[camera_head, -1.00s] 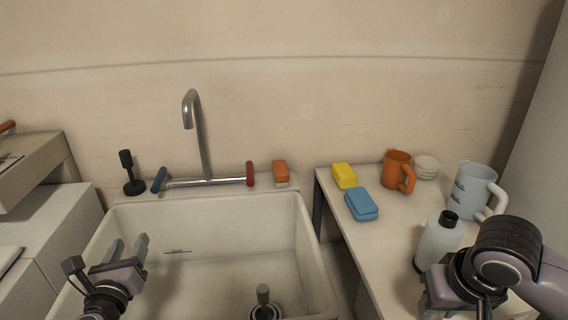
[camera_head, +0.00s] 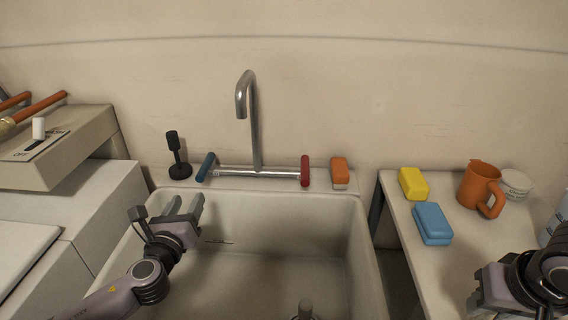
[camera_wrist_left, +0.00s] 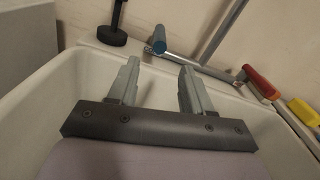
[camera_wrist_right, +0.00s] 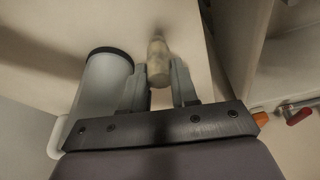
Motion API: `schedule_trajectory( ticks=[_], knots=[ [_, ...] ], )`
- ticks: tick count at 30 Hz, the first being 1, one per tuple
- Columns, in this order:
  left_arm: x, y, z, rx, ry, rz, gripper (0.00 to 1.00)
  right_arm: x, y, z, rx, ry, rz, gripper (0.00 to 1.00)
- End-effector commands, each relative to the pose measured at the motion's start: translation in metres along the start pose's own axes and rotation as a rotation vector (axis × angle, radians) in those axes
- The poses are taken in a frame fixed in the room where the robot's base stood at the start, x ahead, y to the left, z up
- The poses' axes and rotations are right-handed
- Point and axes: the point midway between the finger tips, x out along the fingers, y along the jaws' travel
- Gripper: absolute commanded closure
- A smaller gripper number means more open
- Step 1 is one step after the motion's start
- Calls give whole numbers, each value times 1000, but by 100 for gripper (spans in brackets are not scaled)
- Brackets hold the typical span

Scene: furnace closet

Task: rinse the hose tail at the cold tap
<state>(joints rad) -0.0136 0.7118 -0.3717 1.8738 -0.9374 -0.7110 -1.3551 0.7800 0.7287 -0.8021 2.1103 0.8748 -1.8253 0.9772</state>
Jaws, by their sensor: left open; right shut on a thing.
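The cold tap's blue handle (camera_head: 206,167) is at the left end of the tap bar behind the sink, under the bent steel spout (camera_head: 254,120). It also shows in the left wrist view (camera_wrist_left: 158,40). My left gripper (camera_head: 185,206) is open and empty over the sink's left rear corner, in front of the blue handle and apart from it. My right gripper (camera_head: 492,292) is over the right counter. In the right wrist view it is shut on a small tan cylinder (camera_wrist_right: 157,58), which appears to be the hose tail. The head view does not show this piece.
The sink (camera_head: 240,265) has a drain plug (camera_head: 305,308). A red handle (camera_head: 305,170), an orange sponge (camera_head: 339,172) and a black stand (camera_head: 178,158) line its back ledge. Yellow (camera_head: 413,183) and blue (camera_head: 432,223) blocks and an orange mug (camera_head: 479,187) occupy the right counter.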

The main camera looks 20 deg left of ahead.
Motion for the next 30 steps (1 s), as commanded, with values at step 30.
schedule_trajectory(
  ticks=[30],
  knots=[
    [111,0,0,0,-1,1,50,4,0,1,0,0,0,100]
  ],
)
